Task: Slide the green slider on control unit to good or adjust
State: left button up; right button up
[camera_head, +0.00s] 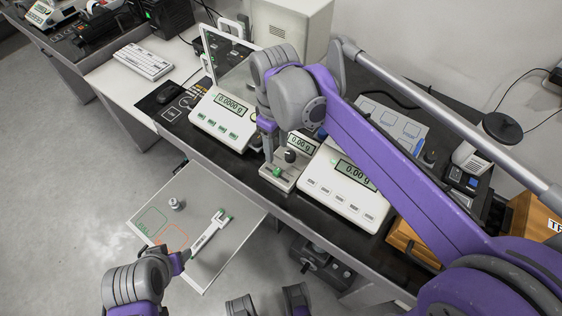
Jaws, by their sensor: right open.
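The control unit (283,181) looks like the small pale box at the front edge of the dark bench, between two balances. It carries a green piece (277,172), which looks like the slider, and a black knob (290,156). Its label is too small to read. My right gripper (268,154) is open and points down at the unit's left side, close to the green piece. I cannot tell whether they touch. The arm hides part of the unit's back. My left gripper (184,259) is low at the left, by the grey board, its fingers unclear.
The grey board (240,203) has green and orange outlines, a small metal weight (176,204) and a white bar with green parts (207,236). A left balance (222,122) and a right balance (343,190) flank the unit. A wooden box (412,241) stands farther right.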

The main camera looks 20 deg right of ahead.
aim_at(277, 170)
notch_tip(277, 170, down, 10)
jog(key=shift+r+b, duration=0.15)
jog(key=shift+b, duration=0.45)
grip_shut()
dwell(1.1)
